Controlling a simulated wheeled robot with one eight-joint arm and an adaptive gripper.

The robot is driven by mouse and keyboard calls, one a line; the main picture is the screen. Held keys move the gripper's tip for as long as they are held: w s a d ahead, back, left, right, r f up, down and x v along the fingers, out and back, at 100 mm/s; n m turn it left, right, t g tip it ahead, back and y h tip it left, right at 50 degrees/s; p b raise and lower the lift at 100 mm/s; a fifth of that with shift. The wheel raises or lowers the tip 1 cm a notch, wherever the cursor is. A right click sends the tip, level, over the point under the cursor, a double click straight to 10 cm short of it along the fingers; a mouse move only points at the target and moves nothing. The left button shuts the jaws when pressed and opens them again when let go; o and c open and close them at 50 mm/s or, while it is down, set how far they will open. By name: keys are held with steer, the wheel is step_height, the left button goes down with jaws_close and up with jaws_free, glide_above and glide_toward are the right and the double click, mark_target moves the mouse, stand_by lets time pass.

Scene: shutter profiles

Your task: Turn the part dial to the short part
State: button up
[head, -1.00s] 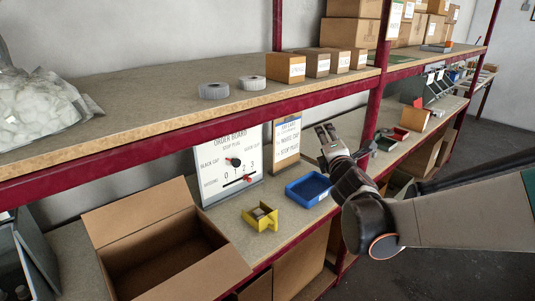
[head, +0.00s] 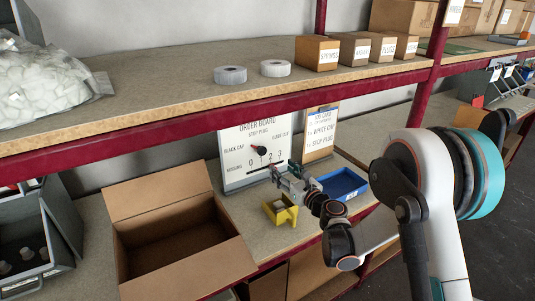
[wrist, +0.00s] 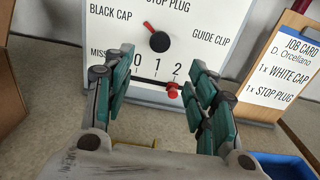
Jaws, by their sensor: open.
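The part dial (head: 259,150) is a round black knob with a red pointer on the white order board (head: 234,165). In the wrist view the dial (wrist: 159,41) has its pointer up and left, between BLACK CAP and STOP PLUG. GUIDE CLIP is printed to its right; MISSING at lower left is partly covered. Below, a slider with a red knob (wrist: 172,88) sits near the 2 on a number scale. My gripper (wrist: 161,64) is open and empty in front of the board, its fingers either side of the scale, apart from the dial. The head view shows my gripper (head: 282,174) at the board's lower right.
A job card (wrist: 285,68) stands right of the board, listing one white cap and one stop plug. A yellow bin (head: 280,212) and blue tray (head: 343,184) lie below my gripper. An open cardboard box (head: 180,240) stands left. The upper shelf edge (head: 200,128) runs above the board.

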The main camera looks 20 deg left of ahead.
mark_target(263, 151)
steer(key=b+x, duration=0.3)
steer(key=x, duration=0.8)
steer(key=shift+w+a, duration=0.75)
steer(key=shift+a, duration=0.05)
steer(key=c, duration=1)
